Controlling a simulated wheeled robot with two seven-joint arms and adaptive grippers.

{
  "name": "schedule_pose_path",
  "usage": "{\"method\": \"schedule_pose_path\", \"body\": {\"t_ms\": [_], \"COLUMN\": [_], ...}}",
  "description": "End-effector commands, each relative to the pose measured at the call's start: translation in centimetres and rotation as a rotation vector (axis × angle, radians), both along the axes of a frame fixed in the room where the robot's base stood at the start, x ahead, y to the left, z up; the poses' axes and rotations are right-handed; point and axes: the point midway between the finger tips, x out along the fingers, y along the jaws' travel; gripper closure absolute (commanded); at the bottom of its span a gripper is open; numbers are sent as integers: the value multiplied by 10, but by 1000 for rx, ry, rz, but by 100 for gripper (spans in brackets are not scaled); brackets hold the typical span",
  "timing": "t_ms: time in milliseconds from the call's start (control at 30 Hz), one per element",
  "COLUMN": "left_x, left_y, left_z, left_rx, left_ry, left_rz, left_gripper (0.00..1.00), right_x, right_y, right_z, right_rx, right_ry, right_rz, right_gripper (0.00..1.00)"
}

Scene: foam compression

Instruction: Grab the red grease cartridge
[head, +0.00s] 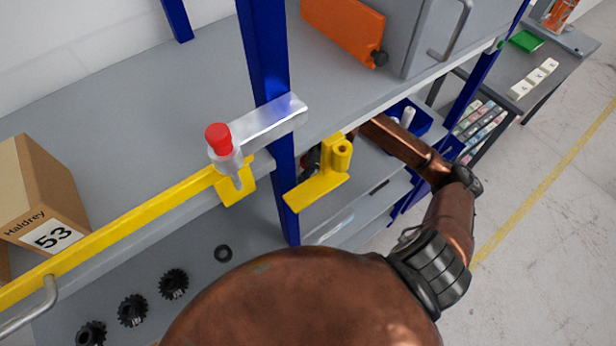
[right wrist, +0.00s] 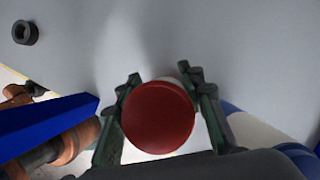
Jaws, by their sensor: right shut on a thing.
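In the head view my right arm reaches in under the grey shelf. Its gripper (head: 312,160) is mostly hidden there behind a yellow bracket (head: 318,186), and I cannot make out the cartridge. My left gripper is in neither view.
A cardboard box (head: 40,190) and orange case (head: 345,30) sit on the shelf. Black gears (head: 132,310) lie below. Open floor (head: 560,220) is at right.

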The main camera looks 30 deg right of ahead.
Motion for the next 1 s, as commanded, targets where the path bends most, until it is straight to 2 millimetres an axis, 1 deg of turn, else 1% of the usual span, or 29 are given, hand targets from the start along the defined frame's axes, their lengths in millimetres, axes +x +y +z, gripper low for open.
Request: {"method": "schedule_pose_path", "body": {"t_ms": [33, 200, 667, 867, 1000], "left_x": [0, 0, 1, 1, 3], "left_y": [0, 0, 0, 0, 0], "left_z": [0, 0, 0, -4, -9], "left_rx": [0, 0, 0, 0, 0], "left_ry": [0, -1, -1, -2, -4], "left_rz": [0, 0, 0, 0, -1], "left_gripper": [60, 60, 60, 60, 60], "right_x": [0, 0, 1, 2, -1], "right_y": [0, 0, 0, 1, -6], "right_z": [0, 0, 2, 7, 5], "right_rx": [1, 1, 1, -2, 0], "right_ry": [-1, -1, -3, -4, -2], "right_rz": [0, 0, 1, 3, 6], "right_gripper": [89, 100, 100, 100, 100]}}
